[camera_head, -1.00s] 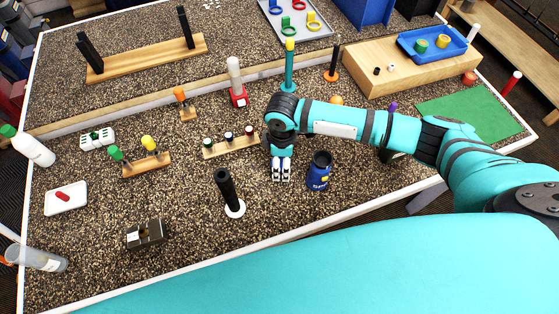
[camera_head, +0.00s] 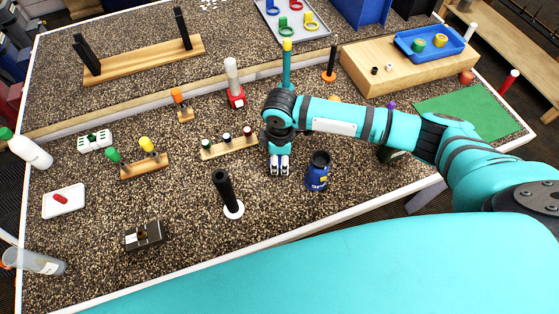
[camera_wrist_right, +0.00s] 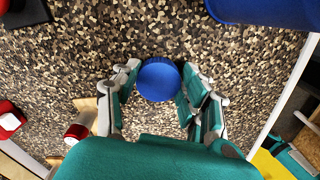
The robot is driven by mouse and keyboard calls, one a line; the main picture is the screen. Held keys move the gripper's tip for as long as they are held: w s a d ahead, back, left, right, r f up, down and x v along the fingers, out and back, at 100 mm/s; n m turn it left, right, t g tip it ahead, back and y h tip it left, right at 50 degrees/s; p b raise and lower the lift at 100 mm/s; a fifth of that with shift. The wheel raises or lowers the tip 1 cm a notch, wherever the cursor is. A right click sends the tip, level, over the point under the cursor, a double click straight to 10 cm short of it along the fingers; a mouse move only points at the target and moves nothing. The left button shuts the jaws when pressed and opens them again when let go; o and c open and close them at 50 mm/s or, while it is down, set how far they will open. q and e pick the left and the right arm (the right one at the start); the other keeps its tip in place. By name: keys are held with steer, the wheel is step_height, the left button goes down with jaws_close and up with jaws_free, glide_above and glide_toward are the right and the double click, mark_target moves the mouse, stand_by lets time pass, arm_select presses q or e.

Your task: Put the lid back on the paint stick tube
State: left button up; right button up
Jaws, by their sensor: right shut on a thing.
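In the right wrist view, part of a blue body, apparently this tube (camera_wrist_right: 265,10), shows at the top right. My right gripper (camera_head: 279,171) is just left of the tube, pointing down. In the right wrist view, a round blue lid (camera_wrist_right: 159,79) sits between the fingertips of my right gripper (camera_wrist_right: 157,88), which is shut on it. The lid is hidden in the head view. My left gripper is not in view.
A black grip on a white round base (camera_head: 233,209) stands front left of the tube. A wooden rack with several small pegs (camera_head: 229,149) lies left of my right gripper. A dark metal block (camera_head: 145,237) is farther left. The table in front of the tube is clear.

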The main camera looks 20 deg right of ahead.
mark_target(280, 162)
step_height(280, 162, up, 9)
steer(key=shift+b, duration=0.7)
steer(key=s+d+r+m+b, duration=0.3)
steer(key=s+d+r+m, duration=0.2)
steer(key=m, duration=0.8)
steer(key=shift+s+r+m, duration=0.4)
steer(key=shift+s+r, duration=0.2)
steer(key=shift+s, duration=0.85)
